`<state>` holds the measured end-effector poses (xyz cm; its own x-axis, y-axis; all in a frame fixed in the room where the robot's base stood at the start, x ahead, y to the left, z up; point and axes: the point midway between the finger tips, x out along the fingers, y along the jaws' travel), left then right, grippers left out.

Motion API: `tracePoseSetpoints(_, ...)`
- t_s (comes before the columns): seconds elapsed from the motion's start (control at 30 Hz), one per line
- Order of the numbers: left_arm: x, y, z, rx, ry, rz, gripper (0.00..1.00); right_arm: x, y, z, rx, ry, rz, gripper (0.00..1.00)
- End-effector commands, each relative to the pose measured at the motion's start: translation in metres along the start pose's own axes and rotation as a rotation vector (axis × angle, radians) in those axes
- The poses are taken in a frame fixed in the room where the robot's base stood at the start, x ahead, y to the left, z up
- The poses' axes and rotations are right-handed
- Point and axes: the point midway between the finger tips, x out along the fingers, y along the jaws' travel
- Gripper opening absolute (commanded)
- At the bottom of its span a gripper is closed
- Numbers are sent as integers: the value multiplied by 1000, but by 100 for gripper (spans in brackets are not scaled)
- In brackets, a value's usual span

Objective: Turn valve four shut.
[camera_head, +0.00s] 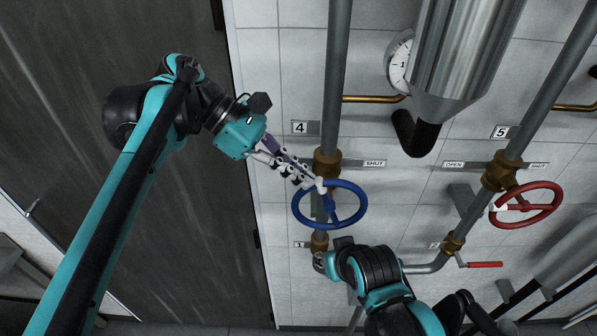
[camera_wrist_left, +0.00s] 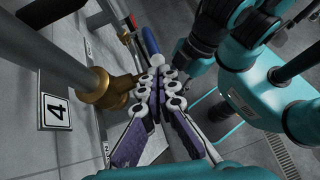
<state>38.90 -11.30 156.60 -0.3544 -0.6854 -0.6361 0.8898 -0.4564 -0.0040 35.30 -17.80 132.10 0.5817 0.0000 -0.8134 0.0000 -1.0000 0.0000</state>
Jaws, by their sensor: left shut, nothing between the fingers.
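Valve four is a blue handwheel (camera_head: 330,205) on a brass body (camera_head: 326,163), on a vertical grey pipe beside the plate marked 4 (camera_head: 300,128). A SHUT label (camera_head: 374,163) shows to its right; the label's left part is hidden. My left gripper (camera_head: 319,186) is shut and empty, its tips at the wheel's upper rim; I cannot tell if they touch. In the left wrist view the closed fingertips (camera_wrist_left: 158,63) lie just before part of the blue wheel (camera_wrist_left: 149,40), beside the brass body (camera_wrist_left: 105,88).
My right arm stands just below the blue wheel. To the right are a red handwheel (camera_head: 527,205) by plate 5 (camera_head: 505,132), a red lever (camera_head: 485,264), a steel vessel (camera_head: 465,50) and a gauge (camera_head: 400,62). A dark door (camera_head: 190,230) is at left.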

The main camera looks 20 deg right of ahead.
Motion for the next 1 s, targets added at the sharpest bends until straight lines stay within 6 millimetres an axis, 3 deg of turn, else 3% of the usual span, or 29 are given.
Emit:
tracePoseSetpoints(0.67,3,2,14,-19,125,-18,0,-18,0,-13,0,0,0,33)
tracePoseSetpoints(1.0,11,6,35,-45,332,-46,0,-43,0,-31,0,0,0,33)
